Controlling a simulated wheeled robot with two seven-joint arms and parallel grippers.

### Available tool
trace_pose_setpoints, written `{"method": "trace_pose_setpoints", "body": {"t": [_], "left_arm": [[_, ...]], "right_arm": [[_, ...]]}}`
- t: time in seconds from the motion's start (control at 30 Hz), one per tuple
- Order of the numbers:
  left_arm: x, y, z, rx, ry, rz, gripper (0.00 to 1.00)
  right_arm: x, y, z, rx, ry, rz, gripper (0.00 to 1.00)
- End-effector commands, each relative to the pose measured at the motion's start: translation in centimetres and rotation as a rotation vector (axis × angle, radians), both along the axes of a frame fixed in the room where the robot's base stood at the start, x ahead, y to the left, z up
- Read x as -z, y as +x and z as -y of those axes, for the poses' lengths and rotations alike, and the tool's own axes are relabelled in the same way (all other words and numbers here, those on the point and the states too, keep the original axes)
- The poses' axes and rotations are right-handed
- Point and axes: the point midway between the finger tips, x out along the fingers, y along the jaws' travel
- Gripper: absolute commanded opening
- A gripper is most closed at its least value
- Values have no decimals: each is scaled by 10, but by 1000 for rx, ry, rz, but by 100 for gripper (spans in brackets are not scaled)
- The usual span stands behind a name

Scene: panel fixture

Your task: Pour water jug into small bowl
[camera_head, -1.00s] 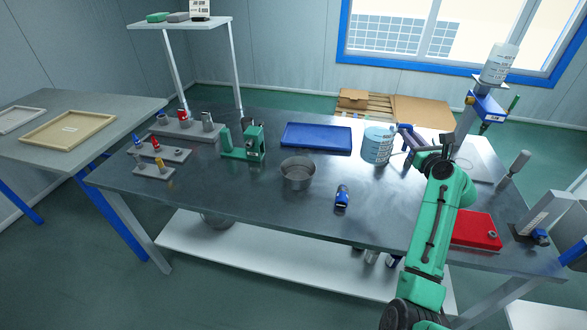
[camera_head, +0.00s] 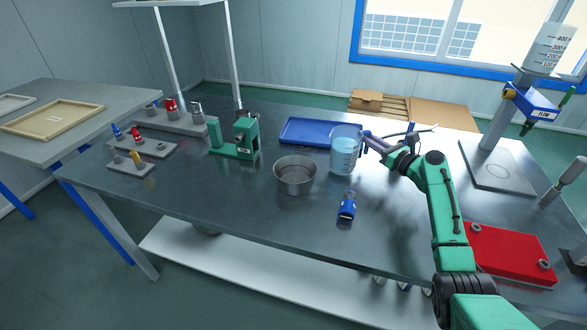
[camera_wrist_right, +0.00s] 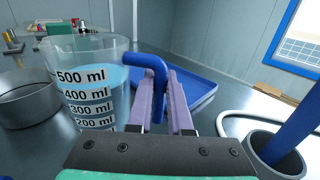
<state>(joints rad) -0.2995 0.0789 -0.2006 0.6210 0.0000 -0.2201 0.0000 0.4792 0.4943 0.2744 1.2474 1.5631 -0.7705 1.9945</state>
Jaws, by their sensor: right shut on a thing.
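The water jug (camera_head: 344,155) is a clear measuring jug with pale blue water in it. It is upright in the head view, behind and right of the small bowl (camera_head: 294,177), a grey metal bowl on the dark table. My right gripper (camera_head: 372,142) is shut on the jug's blue handle. In the right wrist view the gripper (camera_wrist_right: 168,105) has its purple fingers on either side of the handle, with the jug (camera_wrist_right: 95,85) to the left and the bowl (camera_wrist_right: 28,98) further left. I cannot tell whether the jug touches the table. My left gripper is not in view.
A blue tray (camera_head: 305,131) lies behind the jug. A blue-capped item (camera_head: 347,207) stands right of the bowl. A green fixture (camera_head: 236,140) is left of the bowl, and a red block (camera_head: 508,254) lies at the right. The table front of the bowl is clear.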

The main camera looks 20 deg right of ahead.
Motion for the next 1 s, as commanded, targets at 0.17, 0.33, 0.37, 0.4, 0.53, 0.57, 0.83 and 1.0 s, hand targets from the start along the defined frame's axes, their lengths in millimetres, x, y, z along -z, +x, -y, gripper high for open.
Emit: {"method": "trace_pose_setpoints", "body": {"t": [0.17, 0.33, 0.37, 0.4, 0.53, 0.57, 0.83, 1.0], "left_arm": [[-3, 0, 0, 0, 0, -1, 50], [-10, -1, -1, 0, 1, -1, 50], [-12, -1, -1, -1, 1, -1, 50], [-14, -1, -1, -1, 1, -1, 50], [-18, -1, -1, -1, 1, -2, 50], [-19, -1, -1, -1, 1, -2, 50], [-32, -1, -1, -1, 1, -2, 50], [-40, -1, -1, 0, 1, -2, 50]], "right_arm": [[-5, 0, -2, 1, -16, 4, 0], [-14, -1, -6, 3, -73, 12, 0], [-16, -1, -7, 2, -87, 15, 0], [-19, -1, -8, 2, -107, 18, 0], [-25, -2, -13, 2, -172, 26, 0], [-26, -2, -15, 2, -187, 27, 0], [-40, -3, -28, 3, -321, 45, 0], [-46, -5, -38, 3, -407, 57, 0]]}}
